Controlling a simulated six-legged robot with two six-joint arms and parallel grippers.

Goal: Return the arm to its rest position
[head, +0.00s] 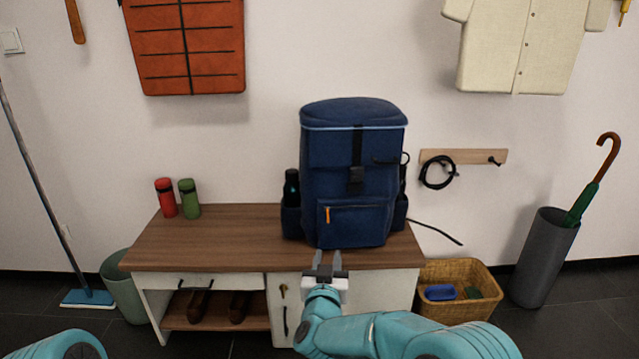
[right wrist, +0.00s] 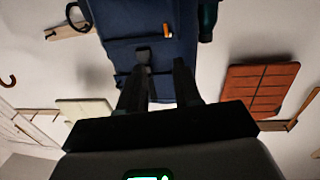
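My right gripper (head: 328,258) is in front of the bench's front edge, just below the blue backpack (head: 352,180). Its two fingers stand apart with nothing between them. In the right wrist view the gripper (right wrist: 160,75) is also open and empty, and the backpack (right wrist: 125,22) shows upside down beyond the fingertips. The backpack stands upright on the wooden bench (head: 220,240), with a dark bottle (head: 291,186) in its side pocket. My right arm comes in from the bottom right. Only a rounded teal part of my left arm shows at the bottom left; its gripper is out of view.
A red can (head: 166,198) and a green can (head: 189,198) stand on the bench. Below are a drawer, shoes (head: 238,307) and a cabinet door. A wicker basket (head: 458,273) and an umbrella stand (head: 543,258) are right; a bin (head: 125,285) and mop (head: 88,298) left.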

